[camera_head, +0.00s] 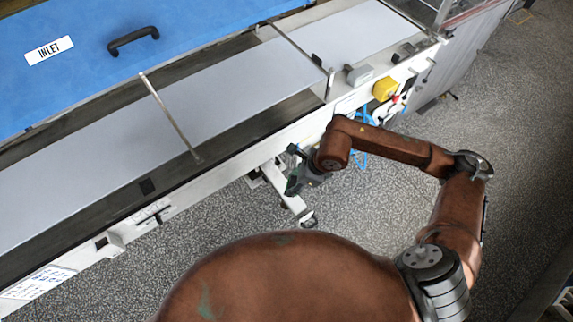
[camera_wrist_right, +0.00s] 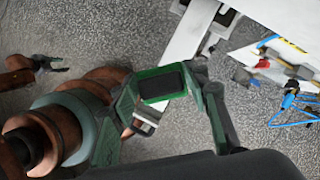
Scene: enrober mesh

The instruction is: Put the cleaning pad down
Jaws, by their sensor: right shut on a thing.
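My right gripper (camera_head: 294,172) is beside the front of the conveyor machine, over the floor. In the right wrist view its two green fingers (camera_wrist_right: 164,90) are shut on the cleaning pad (camera_wrist_right: 163,83), a small dark block with a green rim. In the head view the pad is too small and dark to tell from the fingers. What looks like my left gripper (camera_wrist_right: 50,64) shows small at the left of the right wrist view, and its jaws are too small to read. It is not in the head view.
The conveyor machine has a pale belt (camera_head: 225,88), thin crossbars and a blue cover (camera_head: 75,45) marked INLET. A yellow switch box (camera_head: 385,89), blue hoses (camera_head: 361,160) and a machine leg (camera_head: 285,190) are close to my right arm. The speckled floor (camera_head: 375,215) is open nearby.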

